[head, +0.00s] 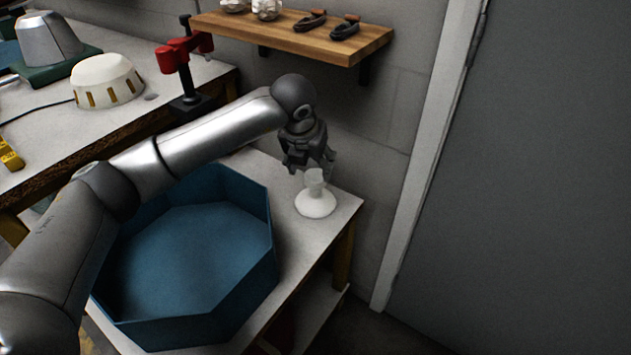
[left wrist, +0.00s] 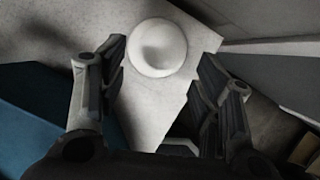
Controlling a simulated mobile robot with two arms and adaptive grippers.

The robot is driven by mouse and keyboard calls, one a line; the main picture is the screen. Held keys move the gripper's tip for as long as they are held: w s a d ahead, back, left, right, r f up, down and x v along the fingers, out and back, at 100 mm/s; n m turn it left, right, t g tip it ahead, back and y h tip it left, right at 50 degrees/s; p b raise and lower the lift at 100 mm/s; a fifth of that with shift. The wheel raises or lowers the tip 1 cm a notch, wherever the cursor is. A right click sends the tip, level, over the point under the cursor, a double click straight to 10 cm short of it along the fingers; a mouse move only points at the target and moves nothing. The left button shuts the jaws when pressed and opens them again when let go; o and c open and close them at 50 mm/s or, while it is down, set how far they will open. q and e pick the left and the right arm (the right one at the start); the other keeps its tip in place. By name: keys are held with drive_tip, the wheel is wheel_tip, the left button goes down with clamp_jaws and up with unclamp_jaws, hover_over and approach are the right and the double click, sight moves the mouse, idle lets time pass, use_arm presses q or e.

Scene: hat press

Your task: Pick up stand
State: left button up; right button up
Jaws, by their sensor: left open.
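The stand (head: 316,201) is a small white piece with a wide round base and a narrower top. It stands upright on the light table top near its right corner. In the left wrist view the stand (left wrist: 157,47) shows from above as a round white disc, ahead of and between the fingers. My left gripper (head: 318,166) is just above the stand's top in the head view. In the left wrist view the left gripper (left wrist: 162,78) is open, with a finger on each side and nothing held. My right gripper is not in view.
A large blue octagonal bin (head: 190,255) sits on the same table (head: 300,262), left of the stand. A wooden shelf (head: 290,38) with small items hangs on the wall above. A workbench (head: 140,118) holds a white hat form (head: 106,80) and a red clamp-like tool (head: 183,52).

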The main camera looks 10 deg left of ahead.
sight(314, 179)
use_arm(q)
drive_tip(key=x, duration=0.5)
drive_tip(key=s+x, duration=0.1)
drive_tip(key=x, duration=0.2)
drive_tip(key=shift+w+d+f+b, duration=0.1)
drive_tip(key=shift+w+f+b, duration=0.1)
drive_tip(key=shift+f+b, duration=0.25)
drive_tip(key=shift+w+f, duration=0.2)
drive_tip(key=shift+f, duration=0.25)
drive_tip(key=c, duration=0.8)
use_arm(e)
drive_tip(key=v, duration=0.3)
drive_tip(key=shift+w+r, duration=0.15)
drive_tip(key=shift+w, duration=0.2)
